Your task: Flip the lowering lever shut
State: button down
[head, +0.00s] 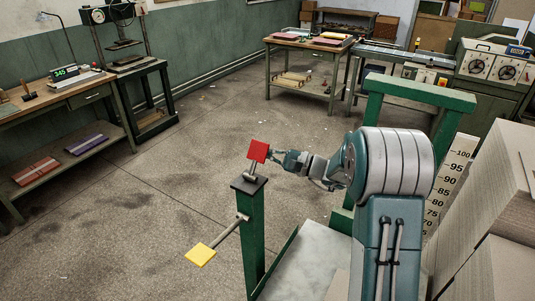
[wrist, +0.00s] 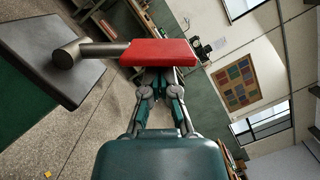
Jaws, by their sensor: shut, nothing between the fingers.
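A lever with a red paddle (head: 258,150) stands up from the dark cap of a green post (head: 252,228). A second lever with a yellow paddle (head: 201,255) sticks out low from the side of the same post. No label shows which is the lowering lever. My gripper (head: 275,156) is shut and empty, just right of the red paddle. In the wrist view the red paddle (wrist: 158,53) and its grey rod (wrist: 103,50) lie across the tips of my gripper (wrist: 159,75). The paddle partly hides the fingertips, so I cannot tell whether they touch.
Tall stacks of grey board (head: 490,220) stand at the right, beside a height scale (head: 448,185) and a green frame (head: 420,92). A workbench (head: 60,95) is at the left and a table (head: 308,45) at the back. The floor left of the post is clear.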

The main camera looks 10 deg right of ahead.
aim_at(261, 159)
jog(key=shift+s+a+r+n, duration=0.2)
jog(key=shift+r+n, duration=0.1)
jog(key=shift+n, duration=0.3)
jog(key=shift+s+a+r+n+g, duration=0.4)
jog(key=shift+r+n+g, duration=0.1)
jog(key=shift+n, duration=0.6)
jog(key=shift+s+a+r+n+h, duration=0.25)
jog(key=shift+s+a+n, duration=0.2)
jog(key=shift+n, duration=0.55)
jog(key=shift+s+a+r, duration=0.1)
jog(key=shift+s+a, duration=0.2)
jog(key=v, duration=1.2)
jog(key=shift+w, duration=0.1)
